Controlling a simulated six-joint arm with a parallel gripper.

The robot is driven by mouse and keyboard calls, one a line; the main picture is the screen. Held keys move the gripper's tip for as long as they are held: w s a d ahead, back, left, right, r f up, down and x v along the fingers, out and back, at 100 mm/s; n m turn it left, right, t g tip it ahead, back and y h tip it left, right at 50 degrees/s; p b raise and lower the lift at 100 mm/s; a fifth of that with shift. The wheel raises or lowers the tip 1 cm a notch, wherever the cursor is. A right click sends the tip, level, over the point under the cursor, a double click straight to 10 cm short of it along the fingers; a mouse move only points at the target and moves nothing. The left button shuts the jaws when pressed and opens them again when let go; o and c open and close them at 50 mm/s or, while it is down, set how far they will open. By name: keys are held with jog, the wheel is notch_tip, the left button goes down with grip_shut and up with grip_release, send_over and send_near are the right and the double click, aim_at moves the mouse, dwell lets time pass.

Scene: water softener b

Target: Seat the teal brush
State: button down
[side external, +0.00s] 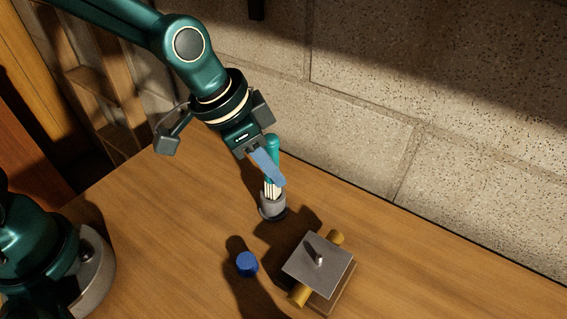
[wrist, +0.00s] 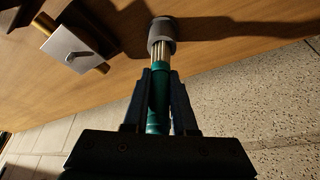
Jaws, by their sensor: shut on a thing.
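The teal brush (side external: 272,143) stands roughly upright, its pale bristles (side external: 270,188) pointing down. My gripper (side external: 274,176) is shut on its handle, with one blue-lit finger in front of it. In the wrist view the teal handle (wrist: 158,100) lies between both dark fingers (wrist: 160,78). The bristles meet the mouth of a round grey holder (side external: 271,209), which also shows in the wrist view (wrist: 161,40). I cannot tell how deep the bristles go in it.
A grey metal plate (side external: 318,266) with a short post sits over a brass pipe (side external: 300,294) to the right of the holder. A blue cap (side external: 247,264) lies in front. A stone block wall (side external: 470,150) bounds the table behind.

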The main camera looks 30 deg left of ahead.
jog(key=shift+f, duration=0.5)
jog(key=shift+f, duration=0.1)
jog(key=shift+f, duration=0.4)
jog(key=shift+f, duration=0.4)
jog(key=c, duration=0.6)
grip_release()
jog(key=shift+c, duration=0.2)
jog(key=shift+v, duration=2.6)
